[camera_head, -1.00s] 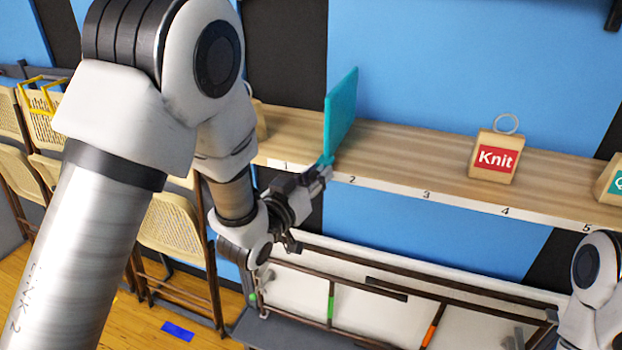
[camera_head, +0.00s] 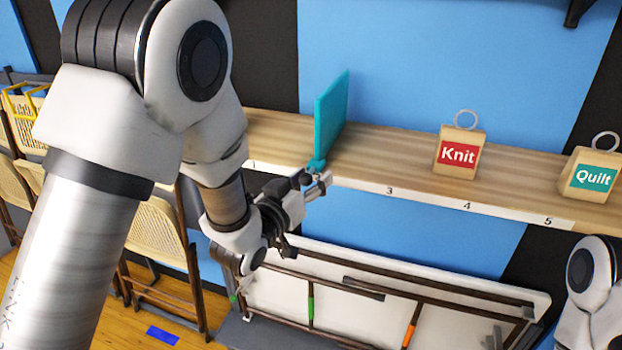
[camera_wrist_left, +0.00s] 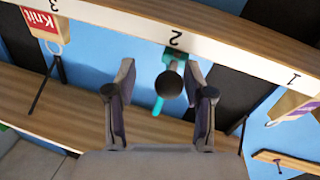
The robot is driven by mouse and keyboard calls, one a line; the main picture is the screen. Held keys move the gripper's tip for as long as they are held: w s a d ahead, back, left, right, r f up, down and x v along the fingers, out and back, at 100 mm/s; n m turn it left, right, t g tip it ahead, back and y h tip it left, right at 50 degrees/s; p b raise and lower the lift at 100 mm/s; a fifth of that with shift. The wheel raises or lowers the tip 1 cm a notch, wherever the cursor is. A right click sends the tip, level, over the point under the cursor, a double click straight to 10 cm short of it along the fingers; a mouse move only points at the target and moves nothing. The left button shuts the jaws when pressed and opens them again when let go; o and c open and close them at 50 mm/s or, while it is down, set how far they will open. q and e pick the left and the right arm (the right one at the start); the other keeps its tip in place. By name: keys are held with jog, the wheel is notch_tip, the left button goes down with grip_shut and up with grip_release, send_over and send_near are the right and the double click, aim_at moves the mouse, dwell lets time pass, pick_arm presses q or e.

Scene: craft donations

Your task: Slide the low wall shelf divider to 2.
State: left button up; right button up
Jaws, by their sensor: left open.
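The teal divider (camera_head: 332,115) stands upright on the low wooden wall shelf (camera_head: 400,160). Its foot at the shelf's front edge is level with where the 2 mark lies, between the 1 and 3 marks. My left gripper (camera_head: 314,183) is in front of that foot and hides the 2 mark in the head view. In the left wrist view, upside down, the 2 mark (camera_wrist_left: 175,39) is beside the teal foot of the divider, and a dark round knob (camera_wrist_left: 170,84) shows between the open fingers (camera_wrist_left: 163,80). I cannot tell whether they touch it. My right gripper is out of view.
The Knit block (camera_head: 458,153) stands on the shelf near 4 and the Quilt block (camera_head: 593,176) near 5. Folding chairs (camera_head: 155,240) stand at left. The shelf between divider and Knit is clear.

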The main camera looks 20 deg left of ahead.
pick_arm(q)
jog(key=v, duration=0.7)
jog(key=shift+s+d, duration=0.1)
jog(key=shift+s, duration=0.05)
jog(key=s+a+f+n+g+y, duration=0.15)
jog(key=s+f+g, duration=0.3)
jog(key=f, duration=0.95)
jog(key=s+a+f+g+y, duration=0.15)
jog(key=s+f+g, duration=0.3)
jog(key=f, duration=1.05)
jog(key=s+a+f+g, duration=0.1)
jog(key=s+f+g, duration=0.3)
jog(key=s, duration=0.5)
jog(key=s+a+f+g, duration=0.2)
jog(key=s+f+g, duration=0.2)
jog(key=s+f, duration=0.3)
jog(key=s, duration=0.3)
jog(key=shift+f+m+g+y, duration=0.3)
jog(key=shift+m+g+y, duration=0.05)
jog(key=shift+g+y, duration=0.05)
